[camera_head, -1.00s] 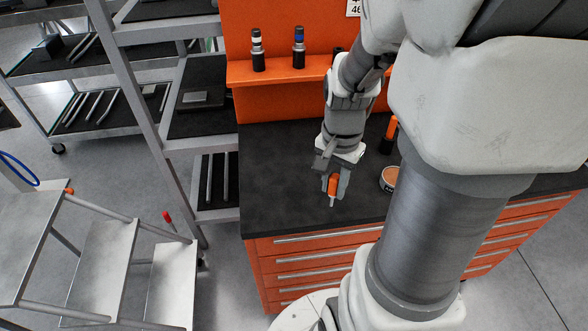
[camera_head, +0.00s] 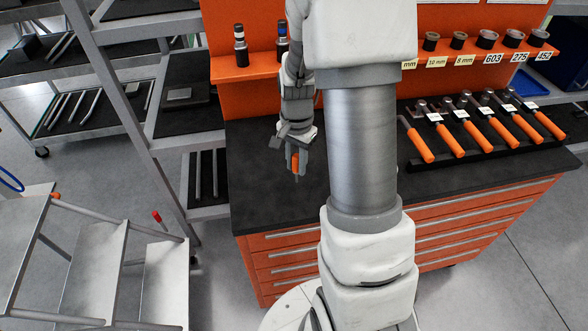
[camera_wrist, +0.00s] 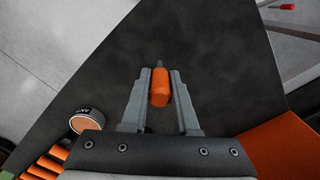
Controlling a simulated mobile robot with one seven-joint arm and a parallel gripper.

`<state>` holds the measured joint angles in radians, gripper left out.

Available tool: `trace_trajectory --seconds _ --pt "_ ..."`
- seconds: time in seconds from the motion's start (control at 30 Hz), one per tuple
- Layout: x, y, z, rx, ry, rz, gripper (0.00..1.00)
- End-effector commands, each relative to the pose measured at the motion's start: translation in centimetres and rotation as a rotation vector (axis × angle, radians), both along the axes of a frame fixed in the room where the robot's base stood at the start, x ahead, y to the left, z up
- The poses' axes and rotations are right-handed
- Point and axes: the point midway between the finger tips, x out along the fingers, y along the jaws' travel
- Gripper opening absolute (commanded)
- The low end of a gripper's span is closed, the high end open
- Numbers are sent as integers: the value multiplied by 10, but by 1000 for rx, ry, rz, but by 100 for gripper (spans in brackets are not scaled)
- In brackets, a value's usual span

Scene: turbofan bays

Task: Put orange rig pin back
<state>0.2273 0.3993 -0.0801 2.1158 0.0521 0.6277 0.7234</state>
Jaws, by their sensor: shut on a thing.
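My gripper (camera_head: 294,160) is shut on the orange rig pin (camera_head: 295,163) and holds it above the dark worktop, towards its left part. The pin points down, with its thin grey tip below the orange handle. In the wrist view the orange rig pin (camera_wrist: 160,88) sits between the two grey fingers of my gripper (camera_wrist: 160,85), its metal tip facing away from the palm. My arm and column hide the middle of the bench in the head view.
The dark worktop (camera_head: 262,200) is clear around the pin. A round tin (camera_wrist: 84,120) stands on it in the wrist view. A rack of orange-handled tools (camera_head: 490,140) lies at right. An orange shelf (camera_head: 455,68) holds several labelled spools. Steps (camera_head: 95,265) stand at left.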

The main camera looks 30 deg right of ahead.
Motion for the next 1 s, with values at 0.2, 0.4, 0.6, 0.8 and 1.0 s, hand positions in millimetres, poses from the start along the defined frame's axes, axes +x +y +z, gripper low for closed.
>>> trace_trajectory --seconds 0.2,0.4,0.6,0.8,1.0 --pt "3 1 -17 1 4 0 0" --pt "3 0 -40 1 3 0 0" --pt "3 0 -42 0 0 0 0" --pt "3 0 -46 0 0 1 0" --pt "3 0 -45 0 0 1 57"
